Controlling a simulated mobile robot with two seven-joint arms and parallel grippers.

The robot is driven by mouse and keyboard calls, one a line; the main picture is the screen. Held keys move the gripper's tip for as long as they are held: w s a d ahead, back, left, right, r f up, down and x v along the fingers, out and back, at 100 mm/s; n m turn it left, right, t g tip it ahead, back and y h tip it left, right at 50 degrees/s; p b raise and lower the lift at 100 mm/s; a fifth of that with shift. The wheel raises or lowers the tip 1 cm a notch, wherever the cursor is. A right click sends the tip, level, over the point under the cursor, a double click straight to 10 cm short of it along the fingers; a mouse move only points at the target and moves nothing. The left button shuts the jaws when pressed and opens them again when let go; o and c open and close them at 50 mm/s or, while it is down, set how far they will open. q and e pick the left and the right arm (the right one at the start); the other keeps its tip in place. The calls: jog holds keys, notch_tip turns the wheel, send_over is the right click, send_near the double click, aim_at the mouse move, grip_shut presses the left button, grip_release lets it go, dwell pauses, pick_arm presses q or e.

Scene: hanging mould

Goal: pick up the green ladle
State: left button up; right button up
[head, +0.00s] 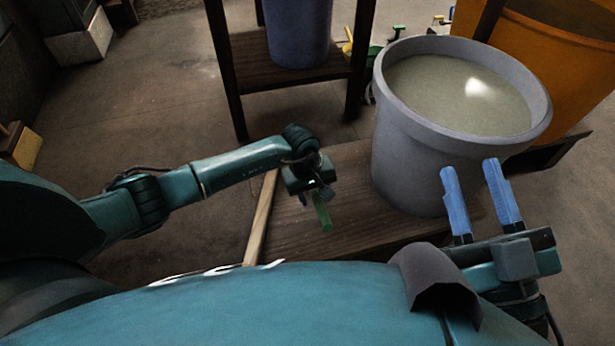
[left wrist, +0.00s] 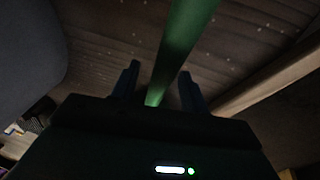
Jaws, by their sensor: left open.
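The green ladle (head: 323,214) shows in the head view as a short green piece just below my left gripper (head: 316,192); the rest is hidden by the gripper or out of sight. In the left wrist view its green shaft (left wrist: 185,40) runs from the top edge down between the two fingers of my left gripper (left wrist: 157,85). The fingers are apart, one on each side of the shaft, with visible gaps. I cannot tell how deep the shaft sits between them. My right gripper (head: 482,196) is open and empty, its blue fingers spread in front of the grey bucket.
A grey bucket (head: 402,148) of cloudy liquid stands on the wooden platform (head: 345,222), right of my left gripper. A light wooden stick (head: 262,218) lies left of the ladle. A dark stand (head: 290,75) holds a blue container (head: 298,35) behind. An orange container (head: 560,65) is at the right.

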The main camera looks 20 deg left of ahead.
pick_arm(q)
grip_shut()
dwell(0.4)
